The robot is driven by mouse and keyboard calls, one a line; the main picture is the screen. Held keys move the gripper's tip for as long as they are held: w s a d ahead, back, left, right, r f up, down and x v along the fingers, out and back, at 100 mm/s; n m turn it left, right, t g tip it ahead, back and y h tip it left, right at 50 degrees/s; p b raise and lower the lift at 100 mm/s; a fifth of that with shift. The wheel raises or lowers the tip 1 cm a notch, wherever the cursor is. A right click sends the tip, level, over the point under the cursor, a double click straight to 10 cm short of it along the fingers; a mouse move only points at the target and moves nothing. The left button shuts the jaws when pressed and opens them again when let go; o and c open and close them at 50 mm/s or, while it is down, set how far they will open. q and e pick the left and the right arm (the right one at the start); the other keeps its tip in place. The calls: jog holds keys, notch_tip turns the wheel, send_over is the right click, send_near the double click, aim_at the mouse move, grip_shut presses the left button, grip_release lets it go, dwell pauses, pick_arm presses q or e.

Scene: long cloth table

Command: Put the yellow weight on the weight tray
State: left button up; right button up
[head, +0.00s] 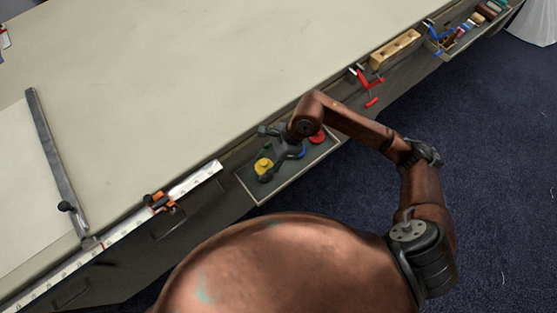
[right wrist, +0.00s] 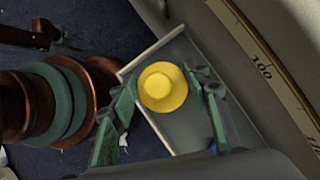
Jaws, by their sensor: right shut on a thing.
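The yellow weight (head: 263,166) is a round, stepped disc with a raised knob; it also shows in the right wrist view (right wrist: 162,87). My right gripper (head: 265,154) is shut on it, with one finger on each side. The weight tray (head: 276,188) is a grey, pale-rimmed tray at the table's near edge. The yellow weight is over its left end; I cannot tell whether it touches the tray floor. A red weight (head: 319,135) and a blue weight (head: 300,153) are farther right at the tray, partly hidden by my gripper and arm.
A white ruler (head: 110,232) with an orange clamp (head: 160,202) runs along the edge left of the tray. Red clamps (head: 369,86), a wooden block (head: 396,48) and a tool tray (head: 465,31) are to the right. The tabletop (head: 200,70) is mostly clear.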

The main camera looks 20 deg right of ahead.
jog(key=w+d+f, duration=0.1)
jog(key=f, duration=0.1)
jog(key=w+d+f+b, duration=0.1)
jog(key=d+f, duration=0.1)
jog(key=w+d+f, duration=0.1)
jog(key=d+f, duration=0.1)
jog(key=shift+w+d+f+b, duration=0.1)
jog(key=shift+w+d+b, duration=0.1)
jog(key=shift+w+b, duration=0.1)
jog(key=f, duration=0.2)
jog(key=f+b, duration=0.1)
jog(key=shift+d+f, duration=0.2)
jog(key=shift+f, duration=0.2)
pick_arm(q)
jog(key=f, duration=0.1)
jog(key=s+f, duration=0.1)
jog(key=shift+s+f, duration=0.25)
jog(key=shift+f, duration=0.1)
pick_arm(e)
jog(key=shift+r, duration=0.1)
pick_arm(q)
jog(key=shift+f, duration=0.1)
pick_arm(e)
jog(key=o, duration=1.6)
